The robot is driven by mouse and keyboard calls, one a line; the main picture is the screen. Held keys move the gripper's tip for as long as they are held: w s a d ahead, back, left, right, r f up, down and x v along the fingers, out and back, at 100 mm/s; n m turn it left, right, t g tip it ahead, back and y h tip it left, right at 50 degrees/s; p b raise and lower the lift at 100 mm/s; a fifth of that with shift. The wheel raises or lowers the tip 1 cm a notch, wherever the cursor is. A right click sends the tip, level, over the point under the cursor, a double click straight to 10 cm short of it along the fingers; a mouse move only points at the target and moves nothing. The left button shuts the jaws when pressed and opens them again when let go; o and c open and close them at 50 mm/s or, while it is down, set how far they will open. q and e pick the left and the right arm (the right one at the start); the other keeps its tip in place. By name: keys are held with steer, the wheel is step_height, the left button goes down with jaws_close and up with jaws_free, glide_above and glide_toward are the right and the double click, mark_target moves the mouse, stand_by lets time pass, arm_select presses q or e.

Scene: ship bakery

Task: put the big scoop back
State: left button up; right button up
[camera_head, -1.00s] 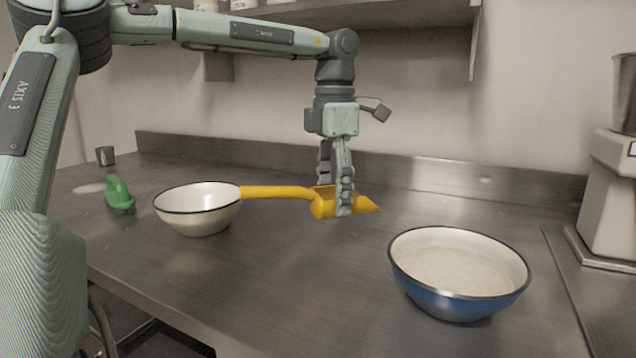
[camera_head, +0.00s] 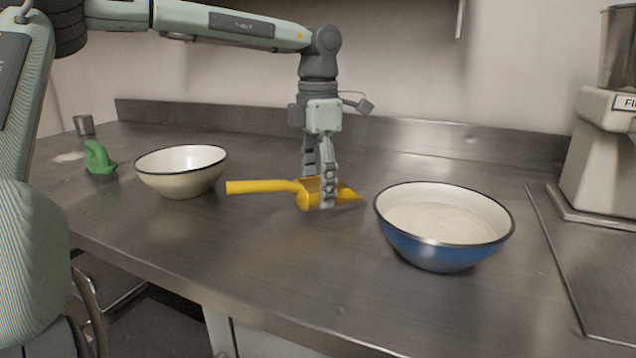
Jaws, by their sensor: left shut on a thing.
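The big scoop (camera_head: 262,187) is yellow, with its handle pointing left and its pointed lip to the right. My left gripper (camera_head: 320,200) points down and is shut on the scoop's bowl end. The scoop is roughly level, low over the steel counter; I cannot tell whether it touches. It is between a cream bowl (camera_head: 180,180) at the left and a blue bowl (camera_head: 445,248) with pale, flour-like contents at the right, apart from both in the picture. My right gripper is not in view.
A machine (camera_head: 605,150) stands at the right. The counter's front edge is near; the counter in front of the scoop is clear.

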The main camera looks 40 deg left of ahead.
arm_select(q)
steer(key=shift+f, duration=0.1)
steer(key=shift+f+b, duration=0.45)
steer(key=shift+f, duration=0.15)
stand_by(0.5)
steer(key=o, duration=1.4)
steer(key=shift+c, duration=0.2)
steer(key=shift+r, duration=0.1)
